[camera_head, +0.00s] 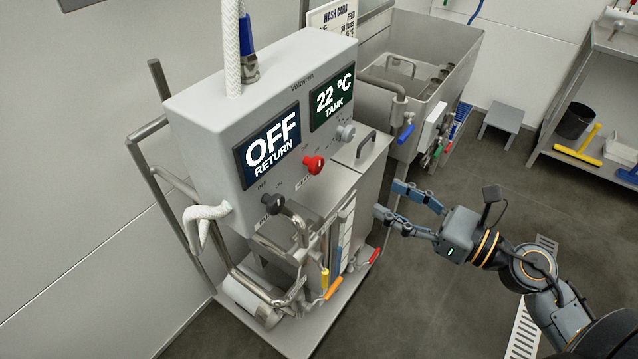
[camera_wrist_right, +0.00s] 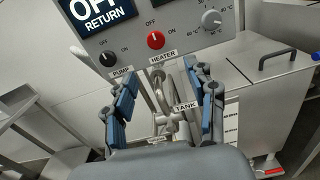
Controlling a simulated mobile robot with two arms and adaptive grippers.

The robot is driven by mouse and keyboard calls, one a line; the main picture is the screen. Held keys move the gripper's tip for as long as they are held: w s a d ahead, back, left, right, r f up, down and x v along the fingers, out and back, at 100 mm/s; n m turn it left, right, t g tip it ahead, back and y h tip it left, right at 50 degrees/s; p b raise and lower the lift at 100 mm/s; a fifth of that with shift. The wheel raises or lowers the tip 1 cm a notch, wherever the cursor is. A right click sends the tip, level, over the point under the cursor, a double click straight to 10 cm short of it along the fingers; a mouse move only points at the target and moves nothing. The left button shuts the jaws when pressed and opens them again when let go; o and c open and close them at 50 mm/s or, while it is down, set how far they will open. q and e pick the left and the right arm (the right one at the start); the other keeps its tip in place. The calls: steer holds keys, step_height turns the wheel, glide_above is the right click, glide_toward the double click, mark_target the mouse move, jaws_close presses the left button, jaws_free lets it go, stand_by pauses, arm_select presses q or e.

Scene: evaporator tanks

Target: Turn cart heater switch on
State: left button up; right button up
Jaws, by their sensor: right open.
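The cart's grey control box (camera_head: 200,110) carries the heater switch, a red round knob (camera_head: 314,163) on its front panel. In the right wrist view the red knob (camera_wrist_right: 155,40) sits above the HEATER label (camera_wrist_right: 163,56), with OFF printed above it and ON to its right. Its pointer seems to be up towards OFF, but it is small. My right gripper (camera_head: 387,199) is open and empty, to the right of the panel and apart from the knob. In the wrist view its blue-padded fingers (camera_wrist_right: 132,57) stand wide on either side, below the knob. My left gripper is not in view.
A black pump knob (camera_head: 272,204) and a grey temperature dial (camera_head: 345,132) flank the red knob. Displays read OFF RETURN (camera_head: 272,146) and 22 °C TANK (camera_head: 332,99). The tank's lid handle (camera_head: 366,143) and coloured-handled valves lie nearby.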

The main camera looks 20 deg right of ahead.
steer(key=p, duration=0.6)
glide_toward(319, 165)
steer(key=shift+n, duration=0.4)
steer(key=x, duration=0.7)
steer(key=shift+w, duration=0.25)
steer(key=shift+w+a, duration=0.3)
steer(key=shift+a, duration=0.05)
steer(key=shift+f, duration=0.1)
steer(key=c, duration=1.1)
